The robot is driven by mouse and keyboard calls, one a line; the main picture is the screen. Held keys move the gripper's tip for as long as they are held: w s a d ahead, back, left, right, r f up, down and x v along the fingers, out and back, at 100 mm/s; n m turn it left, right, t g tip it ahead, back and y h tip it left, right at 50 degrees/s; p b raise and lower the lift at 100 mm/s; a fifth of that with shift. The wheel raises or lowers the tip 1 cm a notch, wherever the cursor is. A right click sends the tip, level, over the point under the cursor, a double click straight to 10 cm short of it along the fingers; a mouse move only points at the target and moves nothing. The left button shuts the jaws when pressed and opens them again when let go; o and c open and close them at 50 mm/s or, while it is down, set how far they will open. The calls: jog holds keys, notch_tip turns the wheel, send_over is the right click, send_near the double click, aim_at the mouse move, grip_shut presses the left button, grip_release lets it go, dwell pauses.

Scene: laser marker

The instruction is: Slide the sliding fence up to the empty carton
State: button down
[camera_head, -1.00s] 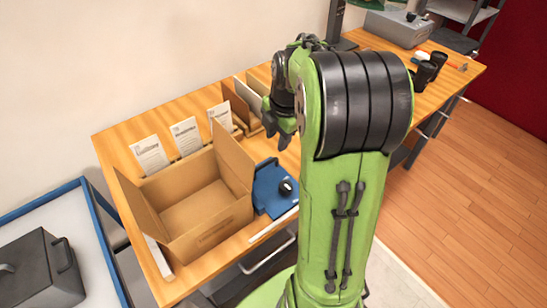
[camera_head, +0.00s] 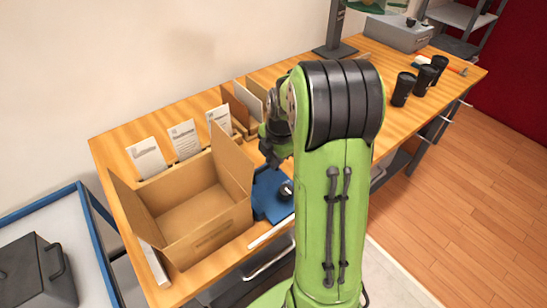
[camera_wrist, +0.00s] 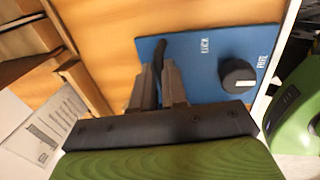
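The empty carton (camera_head: 195,205) stands open on the wooden bench, flaps raised. The sliding fence (camera_head: 266,202) is a blue plate just right of the carton; the carton's right flap hides part of the space between them. In the wrist view the fence (camera_wrist: 205,88) shows a black knob (camera_wrist: 238,76) beside the words LOCK and FREE, its white mark towards the right. My gripper (camera_wrist: 159,66) is down at the fence. Its fingers are close together, one on each side of a thin dark upright (camera_wrist: 161,48). I cannot tell whether they press on it.
Printed cards (camera_head: 185,139) stand behind the carton, and brown dividers (camera_head: 240,108) stand right of them. A pale rail (camera_head: 270,232) runs along the bench's front edge. Black cups (camera_head: 402,89) stand on the right part of the bench, away from my gripper.

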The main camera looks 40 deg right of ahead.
aim_at(261, 170)
jog(key=shift+a, duration=0.1)
jog(key=a+b, duration=0.1)
jog(key=a, duration=0.3)
jog(key=c, duration=1.2)
grip_release()
jog(key=shift+o, duration=0.2)
jog(key=shift+d, duration=0.1)
jog(key=shift+s+r, duration=0.1)
jog(key=shift+r, duration=0.05)
jog(key=s+r+p, duration=0.3)
jog(key=r+p, duration=0.1)
jog(key=r, duration=1.1)
jog(key=shift+p, duration=0.35)
jog(key=shift+r, duration=0.1)
